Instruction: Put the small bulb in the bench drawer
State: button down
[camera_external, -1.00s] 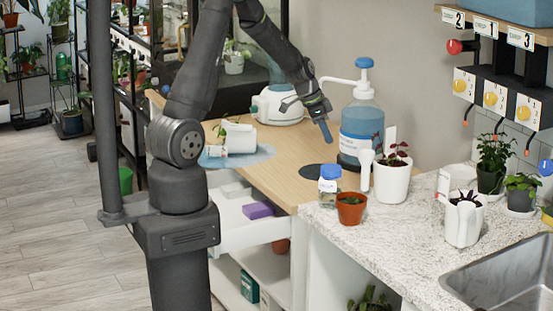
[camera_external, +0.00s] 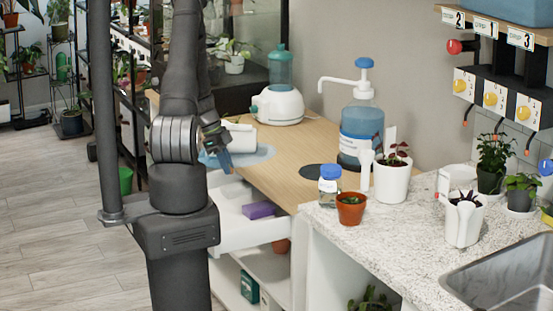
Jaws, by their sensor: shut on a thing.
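The bench drawer (camera_external: 262,232) is pulled open below the left end of the wooden bench. It is white, with a purple block (camera_external: 258,210) and something pale inside. My gripper (camera_external: 226,162) points down above the back part of the open drawer, near the blue-grey mat. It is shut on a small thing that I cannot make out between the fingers. I cannot pick out the small bulb by itself; my arm hides part of the drawer and mat.
A white container lies on the mat (camera_external: 262,153), close to my gripper. A white-and-teal device (camera_external: 278,104) and a blue-capped pump bottle (camera_external: 361,125) stand at the bench's back. A blue-lidded jar (camera_external: 329,190) and pots stand right. The bench middle is clear.

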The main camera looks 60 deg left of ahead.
jog(key=s+a+f, duration=0.2)
jog(key=a, duration=0.1)
jog(key=s+a+f, duration=0.2)
jog(key=a+f, duration=0.1)
jog(key=s+a+f, duration=0.2)
jog(key=s+a, duration=0.1)
jog(key=a, duration=0.1)
jog(key=shift+f, duration=0.2)
jog(key=shift+a+f, duration=0.15)
jog(key=shift+f, duration=1.85)
jog(key=shift+f, duration=0.1)
jog(key=c, duration=1.3)
grip_release()
jog(key=shift+o, duration=0.2)
jog(key=v, duration=1.2)
